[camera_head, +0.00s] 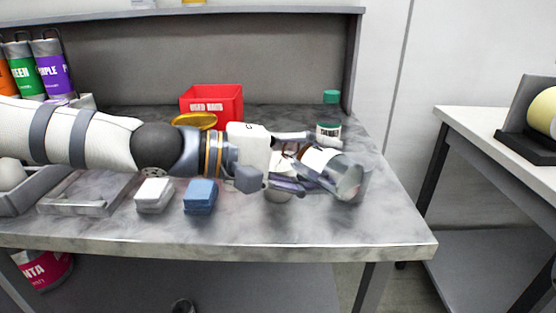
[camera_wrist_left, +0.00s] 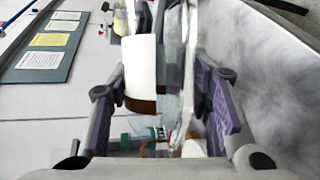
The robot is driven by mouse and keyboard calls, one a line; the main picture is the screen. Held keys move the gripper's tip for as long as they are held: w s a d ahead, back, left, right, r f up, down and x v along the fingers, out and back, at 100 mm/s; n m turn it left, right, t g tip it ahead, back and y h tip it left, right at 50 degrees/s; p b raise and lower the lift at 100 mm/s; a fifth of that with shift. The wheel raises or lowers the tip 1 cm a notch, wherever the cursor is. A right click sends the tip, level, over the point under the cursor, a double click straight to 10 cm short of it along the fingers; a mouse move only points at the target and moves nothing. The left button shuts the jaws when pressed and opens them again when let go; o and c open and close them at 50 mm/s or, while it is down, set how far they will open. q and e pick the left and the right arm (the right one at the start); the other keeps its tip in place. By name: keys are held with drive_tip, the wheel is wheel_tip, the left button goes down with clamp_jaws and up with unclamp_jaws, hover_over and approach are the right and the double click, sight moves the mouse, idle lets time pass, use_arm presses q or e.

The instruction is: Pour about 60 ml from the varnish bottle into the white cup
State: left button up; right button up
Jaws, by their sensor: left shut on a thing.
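A clear bottle with a white label and a brown band (camera_head: 350,184) lies strongly tilted, almost on its side, above the right part of the bench. I take it for the varnish bottle. My left gripper (camera_head: 300,172) is shut on it; in the left wrist view the bottle's label (camera_wrist_left: 140,62) shows between the purple-padded fingers. I cannot see the bottle's mouth or any stream clearly. My right gripper is not in view.
A clear bottle with a green cap (camera_head: 331,97) stands behind the held bottle. A red bin (camera_head: 212,101) and a yellow dish (camera_head: 195,121) are behind my arm. A white block (camera_head: 154,195) and a blue block (camera_head: 200,196) lie in front. The bench's front right is clear.

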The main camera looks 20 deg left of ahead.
use_arm(q)
drive_tip(key=shift+r, duration=0.25)
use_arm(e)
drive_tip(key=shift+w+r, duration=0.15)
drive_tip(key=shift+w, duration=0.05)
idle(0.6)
use_arm(q)
drive_tip(key=shift+m+y, duration=0.7)
drive_tip(key=shift+m, duration=0.2)
wheel_tip(320, 180, down, 4)
drive_tip(key=b, duration=0.3)
drive_tip(key=shift+f, duration=0.2)
drive_tip(key=shift+s+r, duration=0.2)
drive_tip(key=shift+r, duration=0.2)
drive_tip(key=shift+d+r+m+b, duration=0.1)
drive_tip(key=shift+m+b, duration=0.2)
drive_tip(key=shift+s+d+f+y+b, duration=0.15)
drive_tip(key=shift+f+y+b, duration=0.2)
drive_tip(key=shift+b, duration=0.45)
drive_tip(key=shift+r+m, duration=0.1)
drive_tip(key=shift+m, duration=0.2)
drive_tip(key=shift+r+t, duration=0.3)
drive_tip(key=shift+r, duration=0.05)
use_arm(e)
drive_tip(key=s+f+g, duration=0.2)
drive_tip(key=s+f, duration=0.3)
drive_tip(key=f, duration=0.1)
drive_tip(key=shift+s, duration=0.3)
